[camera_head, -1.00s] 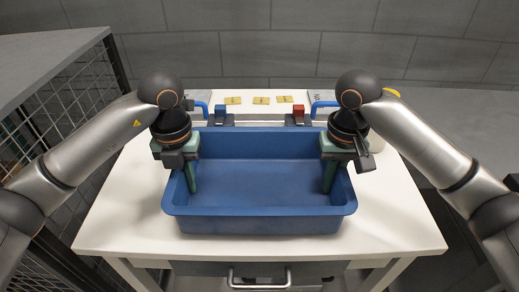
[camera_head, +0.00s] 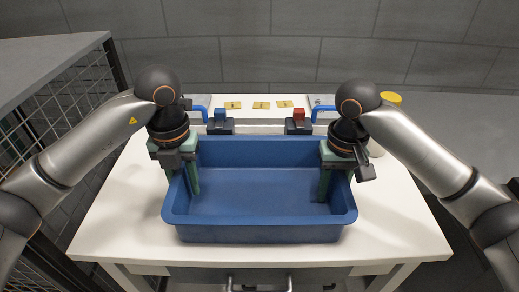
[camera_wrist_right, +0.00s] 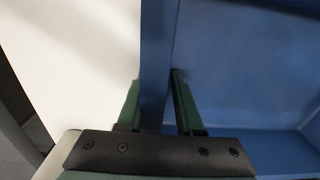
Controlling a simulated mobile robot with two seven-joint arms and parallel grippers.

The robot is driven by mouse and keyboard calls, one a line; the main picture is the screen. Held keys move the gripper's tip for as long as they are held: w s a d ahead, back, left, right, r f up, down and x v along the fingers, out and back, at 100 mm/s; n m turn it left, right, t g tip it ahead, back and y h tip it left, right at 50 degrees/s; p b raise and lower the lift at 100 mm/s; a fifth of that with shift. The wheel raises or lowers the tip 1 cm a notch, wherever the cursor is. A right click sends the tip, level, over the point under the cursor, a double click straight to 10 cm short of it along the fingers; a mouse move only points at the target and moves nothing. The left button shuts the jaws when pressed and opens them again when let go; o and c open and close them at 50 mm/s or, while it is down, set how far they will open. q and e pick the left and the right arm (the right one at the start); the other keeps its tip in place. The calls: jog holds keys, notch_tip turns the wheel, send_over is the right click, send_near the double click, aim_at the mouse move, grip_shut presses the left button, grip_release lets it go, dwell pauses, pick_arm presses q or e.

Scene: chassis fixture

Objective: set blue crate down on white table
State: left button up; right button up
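The blue crate (camera_head: 260,232) is level over the middle of the white table (camera_head: 403,225), near its front edge. I cannot tell whether its bottom touches the tabletop. My left gripper (camera_head: 181,184) straddles the crate's left wall, with one green finger inside and the outer one mostly hidden. My right gripper (camera_head: 337,188) straddles the right wall. In the right wrist view, the crate wall (camera_wrist_right: 157,60) runs between the two fingers of my right gripper (camera_wrist_right: 158,98), which close on it from both sides. The crate is empty.
A yellow-lidded container (camera_head: 391,98) is at the back right. A wire-mesh rack (camera_head: 70,95) stands left of the table. Bare tabletop lies on both sides.

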pick_arm(q)
notch_tip(320, 180, up, 9)
jog(key=shift+r, duration=0.45)
pick_arm(e)
jog(key=shift+r, duration=0.15)
notch_tip(320, 180, up, 12)
jog(key=shift+f, duration=0.1)
pick_arm(q)
jog(key=shift+s, duration=0.1)
pick_arm(e)
jog(key=shift+s+f, duration=0.1)
dwell(0.4)
